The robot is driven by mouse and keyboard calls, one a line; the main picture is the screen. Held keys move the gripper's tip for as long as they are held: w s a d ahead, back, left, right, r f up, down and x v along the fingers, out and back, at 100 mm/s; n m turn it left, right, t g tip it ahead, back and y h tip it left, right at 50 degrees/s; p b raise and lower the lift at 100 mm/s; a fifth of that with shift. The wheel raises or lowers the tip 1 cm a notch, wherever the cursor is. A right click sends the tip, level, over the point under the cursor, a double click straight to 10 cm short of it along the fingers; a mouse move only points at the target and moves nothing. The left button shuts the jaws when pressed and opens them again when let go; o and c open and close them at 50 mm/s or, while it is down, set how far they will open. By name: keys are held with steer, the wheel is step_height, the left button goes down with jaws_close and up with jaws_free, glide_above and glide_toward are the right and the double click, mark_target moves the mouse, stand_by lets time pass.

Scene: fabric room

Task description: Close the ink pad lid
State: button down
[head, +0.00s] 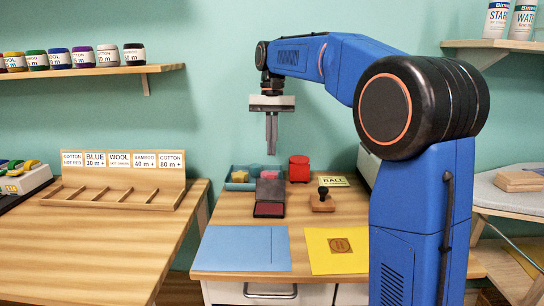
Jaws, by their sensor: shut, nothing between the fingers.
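The ink pad (269,209) lies on the wooden desk with its dark red pad showing. Its grey lid (270,190) stands raised at the back edge, so the ink pad is open. My gripper (271,150) hangs pointing down above and behind the lid, apart from it. Its fingers are together with nothing between them.
Behind the lid is a blue-grey tray (237,186) with coloured blocks. A red container (299,169), a wooden stamp (322,203) and a small yellow label card (333,181) are to the right. Blue paper (242,248) and a stamped yellow sheet (337,262) lie in front.

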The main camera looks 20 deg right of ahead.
mark_target(271, 188)
steer(key=f, duration=0.3)
steer(key=s+f, duration=0.1)
steer(key=f, duration=0.5)
steer(key=shift+s+a, duration=0.3)
steer(key=shift+r, duration=0.15)
steer(key=shift+s+a+r+t, duration=0.1)
steer(key=shift+s+r+t, duration=0.1)
steer(key=shift+t, duration=0.2)
